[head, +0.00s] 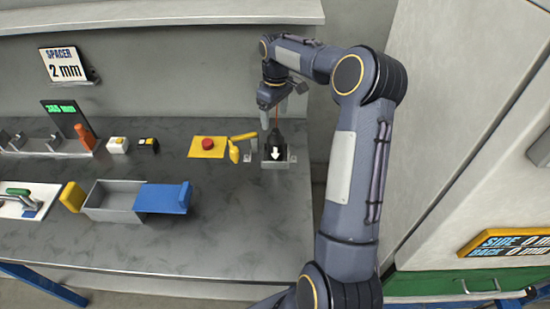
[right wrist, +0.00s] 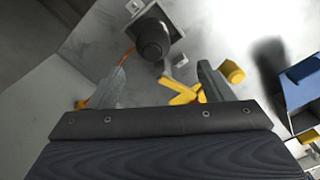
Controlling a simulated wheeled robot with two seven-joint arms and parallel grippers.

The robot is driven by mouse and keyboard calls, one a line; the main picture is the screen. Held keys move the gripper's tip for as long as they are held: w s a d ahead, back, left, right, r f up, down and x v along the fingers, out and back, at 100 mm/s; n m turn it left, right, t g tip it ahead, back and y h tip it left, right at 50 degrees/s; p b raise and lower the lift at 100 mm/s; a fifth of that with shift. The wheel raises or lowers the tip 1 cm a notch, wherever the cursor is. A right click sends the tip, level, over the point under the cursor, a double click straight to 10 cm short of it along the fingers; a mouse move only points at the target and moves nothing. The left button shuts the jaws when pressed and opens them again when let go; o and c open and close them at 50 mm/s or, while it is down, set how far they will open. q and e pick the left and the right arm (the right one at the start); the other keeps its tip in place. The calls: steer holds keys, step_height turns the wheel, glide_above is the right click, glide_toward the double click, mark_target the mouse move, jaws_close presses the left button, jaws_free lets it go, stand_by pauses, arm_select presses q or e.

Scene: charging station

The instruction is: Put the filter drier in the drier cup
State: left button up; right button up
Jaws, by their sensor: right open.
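The filter drier (head: 276,145), a black body with a white down arrow, stands upright at the right end of the bench. Its lower end sits within a grey square holder, which looks like the drier cup (head: 265,164). My right gripper (head: 273,118) is open above the drier, fingers pointing down. In the right wrist view, the drier's dark round end (right wrist: 153,41) shows inside the square cup (right wrist: 178,27), beyond the open right gripper (right wrist: 160,76) and apart from its fingers. How deep the drier sits is hidden. My left gripper is out of view.
Just left of the cup are a yellow clamp lever (head: 234,148) and a red button on a yellow plate (head: 207,144). A grey bin (head: 110,215) with blue and yellow parts stands further left. A shelf (head: 150,17) overhangs the back. The front bench is clear.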

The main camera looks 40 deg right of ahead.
steer(key=s+a+r+m+t, duration=0.2)
steer(key=s+a+r+t, duration=0.1)
steer(key=s+a+r, duration=0.85)
steer(key=s+a+f+m+t+y, duration=0.1)
steer(key=s+a+f, duration=0.2)
steer(key=s+a, duration=0.2)
steer(key=s+a+f+m+t+y, duration=0.1)
steer(key=s+a, duration=0.5)
steer(key=s, duration=0.6)
step_height(320, 180, down, 2)
steer(key=shift+s+a+f+m+y, duration=0.1)
steer(key=shift+s+a+m+y, duration=0.15)
steer(key=shift+m+y, duration=0.4)
